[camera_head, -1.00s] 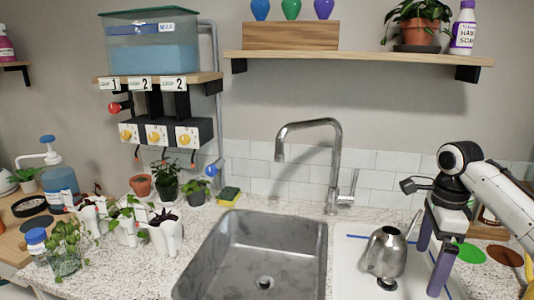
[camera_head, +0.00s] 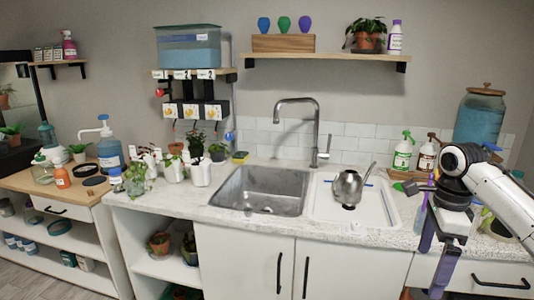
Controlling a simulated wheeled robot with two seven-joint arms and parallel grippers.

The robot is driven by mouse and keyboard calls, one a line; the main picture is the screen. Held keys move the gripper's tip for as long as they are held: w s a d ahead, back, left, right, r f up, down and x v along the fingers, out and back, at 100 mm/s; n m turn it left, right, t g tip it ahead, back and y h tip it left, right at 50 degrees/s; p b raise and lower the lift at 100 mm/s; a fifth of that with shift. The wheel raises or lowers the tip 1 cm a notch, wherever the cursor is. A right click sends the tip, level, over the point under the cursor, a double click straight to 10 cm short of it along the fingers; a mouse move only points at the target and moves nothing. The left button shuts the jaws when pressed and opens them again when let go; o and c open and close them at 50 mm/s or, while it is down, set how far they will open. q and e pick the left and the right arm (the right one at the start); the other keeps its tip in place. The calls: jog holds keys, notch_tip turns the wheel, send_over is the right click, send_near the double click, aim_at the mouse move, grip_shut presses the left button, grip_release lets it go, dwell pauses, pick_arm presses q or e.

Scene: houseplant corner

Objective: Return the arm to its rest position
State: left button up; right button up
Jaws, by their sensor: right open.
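My right arm (camera_head: 495,195) comes in from the right edge, white with a black joint. My right gripper (camera_head: 430,266) hangs from it with its two purple fingers pointing down. It is open and nothing shows between the fingers. In the picture it lies over the counter's front edge and the cabinet fronts at the right. A metal watering can (camera_head: 348,187) stands upright on the white board (camera_head: 325,205) right of the sink, apart from the gripper. My left gripper is not in view.
The sink (camera_head: 262,190) is empty, with a tall faucet (camera_head: 317,130) behind it. Spray bottles (camera_head: 403,153) and a large blue-filled dispenser (camera_head: 478,118) stand behind my right arm. Potted plants crowd the counter's left end.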

jog(key=s+a+f+n+t+y, duration=0.15)
jog(key=a+f+n, duration=0.3)
jog(key=f, duration=0.45)
jog(key=s+a+f+n+t, duration=0.1)
jog(key=s+a+f+n, duration=0.25)
jog(key=a+f, duration=0.4)
jog(key=s+a+f+n+t+y, duration=0.15)
jog(key=a+f+n, duration=0.3)
jog(key=f, duration=0.65)
jog(key=s+a+f+n+t, duration=0.1)
jog(key=s+a+f+n, duration=0.15)
jog(key=s, duration=0.35)
jog(key=s+a+f+n+t, duration=0.1)
jog(key=s+a+f+n, duration=0.1)
jog(key=s+f+n, duration=0.3)
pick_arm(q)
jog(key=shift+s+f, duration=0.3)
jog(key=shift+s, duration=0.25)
pick_arm(e)
jog(key=s+d+r+n+t, duration=0.2)
jog(key=s+n, duration=0.2)
jog(key=s, duration=0.7)
jog(key=shift+d+r+t+h, duration=0.2)
jog(key=shift+r+t+h, duration=0.1)
jog(key=shift+r, duration=0.1)
